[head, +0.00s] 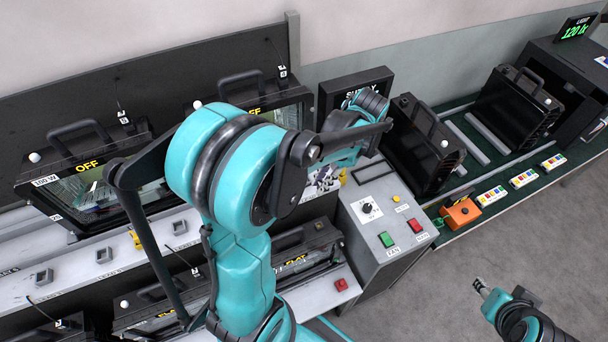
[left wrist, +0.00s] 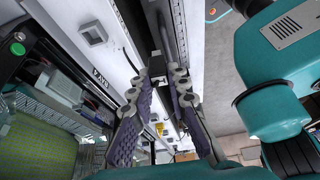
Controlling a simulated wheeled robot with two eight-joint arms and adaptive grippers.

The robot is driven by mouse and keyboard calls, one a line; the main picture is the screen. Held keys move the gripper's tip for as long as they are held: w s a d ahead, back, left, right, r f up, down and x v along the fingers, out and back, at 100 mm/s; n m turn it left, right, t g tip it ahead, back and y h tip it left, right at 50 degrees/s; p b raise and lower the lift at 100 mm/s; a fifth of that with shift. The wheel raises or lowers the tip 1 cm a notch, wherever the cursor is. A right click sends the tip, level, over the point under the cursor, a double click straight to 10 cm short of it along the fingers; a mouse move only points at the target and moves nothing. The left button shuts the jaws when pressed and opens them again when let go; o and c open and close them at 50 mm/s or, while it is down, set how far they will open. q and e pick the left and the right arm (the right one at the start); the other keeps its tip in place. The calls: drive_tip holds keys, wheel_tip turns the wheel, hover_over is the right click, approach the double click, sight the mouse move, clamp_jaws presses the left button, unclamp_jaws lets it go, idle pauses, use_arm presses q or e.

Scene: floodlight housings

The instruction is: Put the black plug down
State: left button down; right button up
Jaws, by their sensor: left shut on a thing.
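My left gripper (left wrist: 160,100) shows in the left wrist view with its two purple-padded fingers either side of a small black piece, which I take for the black plug (left wrist: 157,66). It is shut on this piece at the fingertips. Behind the plug lie a pale bench surface and a dark strip; I cannot tell whether the plug touches them. In the head view the left gripper (head: 323,180) is partly hidden behind my teal arm, beside the grey control box, and the plug cannot be made out. My right gripper (head: 482,288) is at the lower right, too small to judge.
The grey control box (head: 375,225) has a knob and green and red buttons. Floodlight housings (head: 425,145) stand on the green bench at the right. An orange box (head: 460,212) sits at its front edge. White-grey bench (head: 60,268) with small grey sockets runs along the left.

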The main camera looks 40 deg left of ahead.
use_arm(q)
drive_tip(key=shift+w+a+f+n, duration=0.1)
drive_tip(key=shift+w+a+n, duration=0.05)
drive_tip(key=shift+a+n, duration=0.2)
drive_tip(key=w+a+f, duration=0.1)
drive_tip(key=a+f, duration=0.1)
drive_tip(key=a, duration=0.1)
drive_tip(key=w+a+f, duration=0.2)
drive_tip(key=a, duration=0.1)
drive_tip(key=w+a+f, duration=0.2)
drive_tip(key=a, duration=0.1)
drive_tip(key=shift+a+f+b, duration=0.2)
drive_tip(key=shift+f+b, duration=0.05)
drive_tip(key=shift+b, duration=0.15)
drive_tip(key=shift+w+f, duration=0.15)
drive_tip(key=shift+f, duration=1.9)
drive_tip(key=shift+b, duration=0.3)
drive_tip(key=shift+f, duration=0.2)
drive_tip(key=c, duration=1.5)
unclamp_jaws()
drive_tip(key=shift+o, duration=0.2)
drive_tip(key=shift+r, duration=0.1)
